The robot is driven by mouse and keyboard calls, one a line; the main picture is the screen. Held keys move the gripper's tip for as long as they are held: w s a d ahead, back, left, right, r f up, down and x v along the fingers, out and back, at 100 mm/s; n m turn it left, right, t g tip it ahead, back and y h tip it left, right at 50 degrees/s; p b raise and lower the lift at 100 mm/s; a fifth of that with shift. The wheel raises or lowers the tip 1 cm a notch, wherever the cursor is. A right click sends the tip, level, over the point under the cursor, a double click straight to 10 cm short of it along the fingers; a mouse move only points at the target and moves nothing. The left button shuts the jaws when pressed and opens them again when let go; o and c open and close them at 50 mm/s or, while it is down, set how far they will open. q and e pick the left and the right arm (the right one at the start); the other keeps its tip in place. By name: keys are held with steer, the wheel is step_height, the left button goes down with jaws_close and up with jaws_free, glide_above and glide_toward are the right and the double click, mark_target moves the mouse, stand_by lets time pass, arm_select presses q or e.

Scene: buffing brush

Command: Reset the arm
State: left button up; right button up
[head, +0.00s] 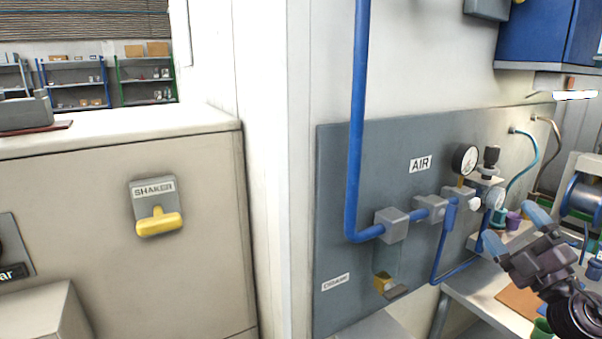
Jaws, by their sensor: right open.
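My right gripper (514,233) is in the lower right of the head view. Its two blue-grey fingers are apart, with nothing seen between them. It is in front of the workbench, near the right part of the grey air panel (341,210). My left gripper does not show. The task names no other object.
A pressure gauge (465,159), a blue pipe (357,130) and valve blocks are on the air panel. A shaker switch with a yellow handle (158,223) is on the beige cabinet (80,190). A bench (462,290) with cups and a blue spool (583,197) are at right.

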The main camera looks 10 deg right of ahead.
steer(key=s+a+f+m+g+h, duration=0.2)
steer(key=f+m+g+h, duration=0.15)
steer(key=f+m, duration=0.6)
steer(key=s+a+f+m+g+h, duration=0.15)
steer(key=f+m+h, duration=0.3)
steer(key=f, duration=0.95)
steer(key=s+a+f+m+g+y, duration=0.1)
steer(key=s+a+f+g, duration=0.2)
steer(key=s+a+f, duration=0.3)
steer(key=s+a+f+m+g+y+b, duration=0.1)
steer(key=s+a+f+m+g, duration=0.1)
steer(key=s+a+f, duration=0.3)
steer(key=s+f+g, duration=0.1)
steer(key=s+f, duration=0.3)
steer(key=f, duration=0.4)
steer(key=shift+a+f+m+g, duration=0.15)
steer(key=shift+a+m+g, duration=0.15)
steer(key=shift+a+g, duration=0.1)
steer(key=shift+s, duration=0.1)
